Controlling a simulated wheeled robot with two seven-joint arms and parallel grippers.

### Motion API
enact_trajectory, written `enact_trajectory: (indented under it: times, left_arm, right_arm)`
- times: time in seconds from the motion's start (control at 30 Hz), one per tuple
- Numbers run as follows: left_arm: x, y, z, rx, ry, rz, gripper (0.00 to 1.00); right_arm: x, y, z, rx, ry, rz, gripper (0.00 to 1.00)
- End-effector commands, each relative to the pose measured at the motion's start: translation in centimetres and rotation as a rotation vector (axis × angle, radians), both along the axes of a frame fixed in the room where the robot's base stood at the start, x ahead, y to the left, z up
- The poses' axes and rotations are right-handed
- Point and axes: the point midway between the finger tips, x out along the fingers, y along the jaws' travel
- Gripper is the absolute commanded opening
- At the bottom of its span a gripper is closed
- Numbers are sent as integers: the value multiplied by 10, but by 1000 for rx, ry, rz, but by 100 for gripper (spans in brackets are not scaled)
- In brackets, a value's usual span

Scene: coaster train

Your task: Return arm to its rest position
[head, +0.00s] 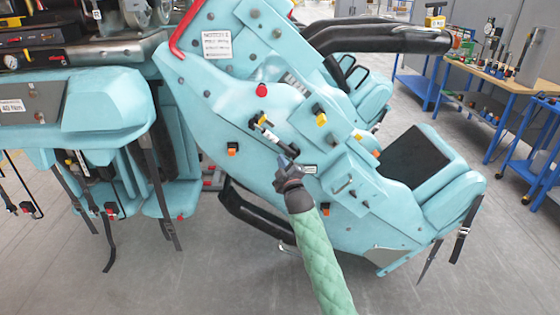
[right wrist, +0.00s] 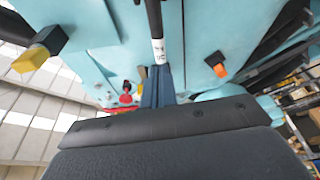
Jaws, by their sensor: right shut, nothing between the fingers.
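My right arm (head: 322,262), in a green quilted sleeve, reaches up from the bottom of the head view. Its dark gripper (head: 284,162) is in front of the side panel of the light-blue coaster car (head: 215,95). In the right wrist view the gripper's dark-blue fingers (right wrist: 158,86) are closed together and hold nothing. A black rod (right wrist: 154,22) with a white label appears right beyond the fingertips; I cannot tell whether they touch. My left gripper is not in view.
The panel carries a red knob (head: 261,90), a yellow-ended knob (head: 321,119) and an orange one (head: 232,149). Blue workbenches (head: 505,78) stand at the right. Bare grey floor (head: 240,285) shows below.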

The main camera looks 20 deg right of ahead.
Motion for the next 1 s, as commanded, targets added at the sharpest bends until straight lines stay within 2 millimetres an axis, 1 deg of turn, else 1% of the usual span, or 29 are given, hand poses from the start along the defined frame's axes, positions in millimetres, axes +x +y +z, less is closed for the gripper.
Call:
enact_trajectory:
  times: [0.03,0.2,0.43,0.57,0.67,0.77,0.8,0.87,0.9,0.97,1.0]
  left_arm:
    - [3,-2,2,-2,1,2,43]
    - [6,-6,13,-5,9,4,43]
    - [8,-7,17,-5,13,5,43]
    - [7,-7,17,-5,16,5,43]
    - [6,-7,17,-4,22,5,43]
    - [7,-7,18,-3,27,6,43]
    - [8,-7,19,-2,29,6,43]
    - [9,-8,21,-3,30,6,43]
    - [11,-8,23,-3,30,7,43]
    - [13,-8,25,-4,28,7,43]
    - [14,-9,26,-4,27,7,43]
  right_arm:
    - [-6,0,-4,-1,0,0,0]
    - [-17,1,-4,0,1,1,0]
    - [-21,1,-4,16,0,3,0]
    - [-20,0,-8,106,18,13,0]
    - [-18,-2,-21,235,70,18,0]
    - [-10,-3,-59,392,171,11,0]
    - [-7,-1,-78,454,218,7,0]
    - [-3,3,-108,534,288,-5,0]
    - [-1,6,-128,583,335,-15,0]
    - [-4,11,-163,642,404,-33,0]
    - [-8,14,-186,673,448,-46,0]
